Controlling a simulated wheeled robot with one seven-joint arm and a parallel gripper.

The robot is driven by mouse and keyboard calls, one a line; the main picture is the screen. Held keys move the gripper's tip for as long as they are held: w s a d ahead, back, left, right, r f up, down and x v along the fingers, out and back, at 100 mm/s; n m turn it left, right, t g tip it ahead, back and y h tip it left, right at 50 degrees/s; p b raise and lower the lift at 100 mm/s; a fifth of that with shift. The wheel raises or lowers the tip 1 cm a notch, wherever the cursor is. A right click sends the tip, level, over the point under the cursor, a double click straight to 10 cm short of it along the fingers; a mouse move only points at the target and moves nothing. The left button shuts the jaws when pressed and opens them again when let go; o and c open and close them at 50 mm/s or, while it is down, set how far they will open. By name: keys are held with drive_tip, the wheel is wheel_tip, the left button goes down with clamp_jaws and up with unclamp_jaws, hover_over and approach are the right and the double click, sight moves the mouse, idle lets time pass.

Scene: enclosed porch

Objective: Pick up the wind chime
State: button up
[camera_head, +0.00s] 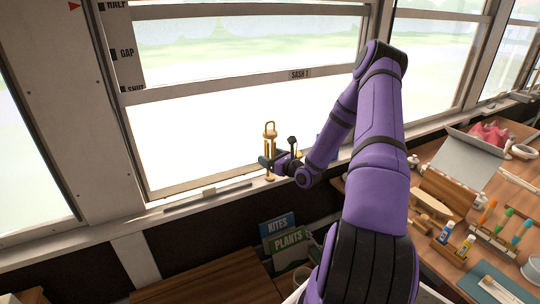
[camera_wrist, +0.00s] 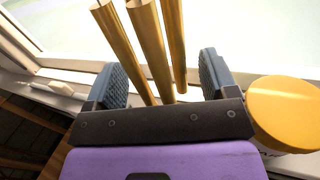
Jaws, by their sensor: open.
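The wind chime (camera_head: 270,140) is a small brass piece with a ring on top and hanging tubes, at the window ledge in the head view. In the wrist view its brass tubes (camera_wrist: 150,45) stand between the two blue padded fingers of my gripper (camera_wrist: 165,80). A gap shows between the tubes and each finger. My gripper (camera_head: 272,161) is open around the chime in the head view, and partly covers its lower part.
The window sash (camera_head: 230,88) rises just behind the chime, above the narrow sill (camera_head: 190,203). Book-like folders (camera_head: 283,238) stand below the sill. A wooden table (camera_head: 440,200) at the right holds brushes, glue tubes and an open box (camera_head: 463,160).

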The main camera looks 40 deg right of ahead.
sight(275, 150)
drive_tip(key=shift+w, duration=0.3)
drive_tip(key=c, duration=1.1)
drive_tip(key=shift+r, duration=0.15)
drive_tip(key=shift+c, duration=0.2)
drive_tip(key=shift+r, duration=0.65)
wheel_tip(275, 150, up, 2)
drive_tip(key=shift+r, duration=0.1)
drive_tip(key=s+a, duration=0.3)
drive_tip(key=s, duration=0.4)
drive_tip(key=s+a+r, duration=0.1)
drive_tip(key=s+a, duration=0.3)
drive_tip(key=s, duration=0.3)
drive_tip(key=shift+s, duration=0.25)
